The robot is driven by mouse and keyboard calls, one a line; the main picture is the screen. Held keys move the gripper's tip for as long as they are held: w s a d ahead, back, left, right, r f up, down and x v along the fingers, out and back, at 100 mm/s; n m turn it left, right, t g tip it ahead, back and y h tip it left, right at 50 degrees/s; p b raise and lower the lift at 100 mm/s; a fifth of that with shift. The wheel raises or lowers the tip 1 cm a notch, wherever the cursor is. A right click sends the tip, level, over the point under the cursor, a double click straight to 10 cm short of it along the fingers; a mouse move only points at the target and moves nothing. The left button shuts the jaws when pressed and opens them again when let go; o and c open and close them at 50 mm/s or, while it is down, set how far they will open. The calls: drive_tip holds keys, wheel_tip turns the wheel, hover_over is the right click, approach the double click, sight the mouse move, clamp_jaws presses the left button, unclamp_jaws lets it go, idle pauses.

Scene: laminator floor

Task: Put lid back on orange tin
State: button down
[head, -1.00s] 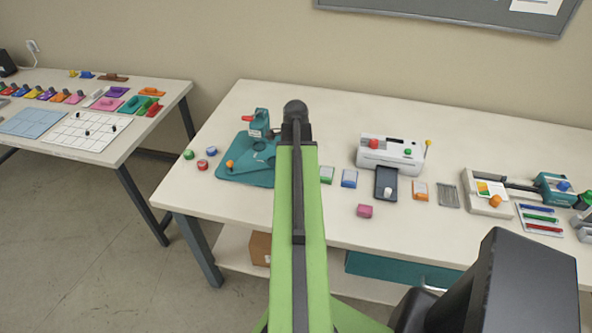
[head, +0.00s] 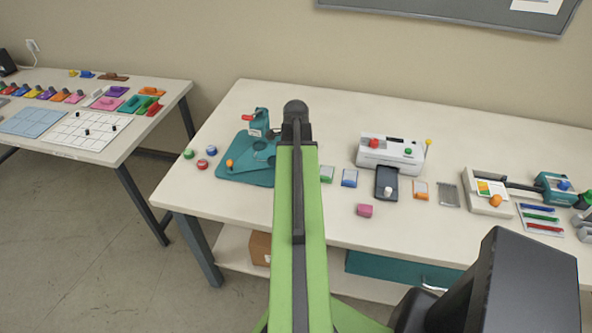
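A small orange-and-white piece (head: 419,190) lies on the long table, right of the dark tray of the white machine; I cannot tell whether it is the orange tin. No separate lid can be made out at this size. Other orange spots are a round knob on the teal press (head: 240,173) and a ball on the cream device (head: 475,203) at the right. My green arm reaches forward over the table's front edge, its dark end near the press. My gripper cannot be seen.
Several small round pieces lie left of the press. A second table (head: 150,98) with colored items stands at the left.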

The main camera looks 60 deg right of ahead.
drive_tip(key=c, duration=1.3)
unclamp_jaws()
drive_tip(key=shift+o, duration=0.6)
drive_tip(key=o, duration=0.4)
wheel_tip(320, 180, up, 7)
drive_tip(key=p, duration=0.7)
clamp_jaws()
